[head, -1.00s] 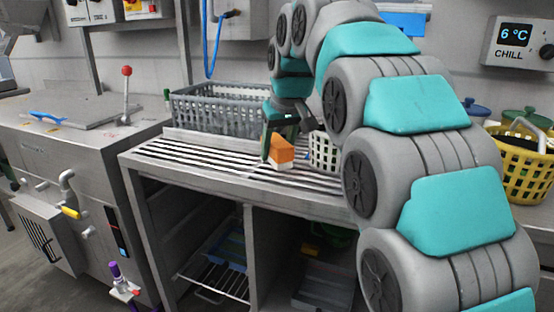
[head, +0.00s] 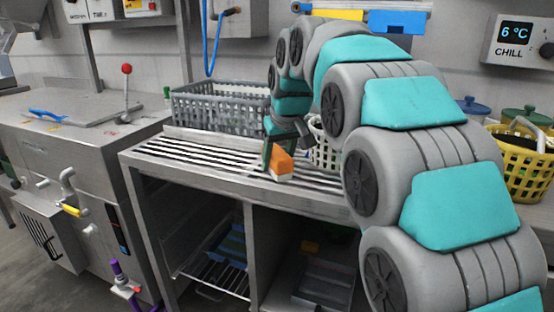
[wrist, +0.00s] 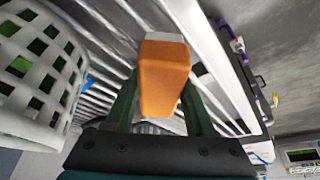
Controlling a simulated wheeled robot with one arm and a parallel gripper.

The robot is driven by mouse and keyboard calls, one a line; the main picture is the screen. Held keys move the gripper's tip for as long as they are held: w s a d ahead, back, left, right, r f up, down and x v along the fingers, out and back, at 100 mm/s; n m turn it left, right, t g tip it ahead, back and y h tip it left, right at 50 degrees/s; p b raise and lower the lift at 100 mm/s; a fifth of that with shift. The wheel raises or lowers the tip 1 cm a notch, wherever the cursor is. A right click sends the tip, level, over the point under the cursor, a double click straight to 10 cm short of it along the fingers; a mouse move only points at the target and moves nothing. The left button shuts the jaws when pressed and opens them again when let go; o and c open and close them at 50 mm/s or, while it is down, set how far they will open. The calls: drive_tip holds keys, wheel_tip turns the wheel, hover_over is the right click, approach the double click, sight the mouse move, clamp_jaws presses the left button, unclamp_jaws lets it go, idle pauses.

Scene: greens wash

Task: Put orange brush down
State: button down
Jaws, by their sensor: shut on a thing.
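The orange brush (head: 281,163) is at the slatted steel drainboard (head: 185,152), beside the white basket. My gripper (head: 271,158) is shut on it from above and behind. In the wrist view the orange block (wrist: 164,75) sits between the two dark green fingers (wrist: 160,108), with a pale end pointing away. The brush's lower end is at the slats; I cannot tell whether it touches them.
A white basket (wrist: 38,65) stands close beside the gripper, and a grey crate (head: 225,108) stands behind it. A yellow basket (head: 525,160) is at the far right. Bare slats lie left of the brush.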

drive_tip(key=shift+f, duration=0.15)
drive_tip(key=shift+c, duration=1.3)
unclamp_jaws()
drive_tip(key=shift+r, duration=0.4)
drive_tip(key=v, duration=1)
drive_tip(key=shift+w, duration=0.1)
drive_tip(key=shift+v, duration=0.85)
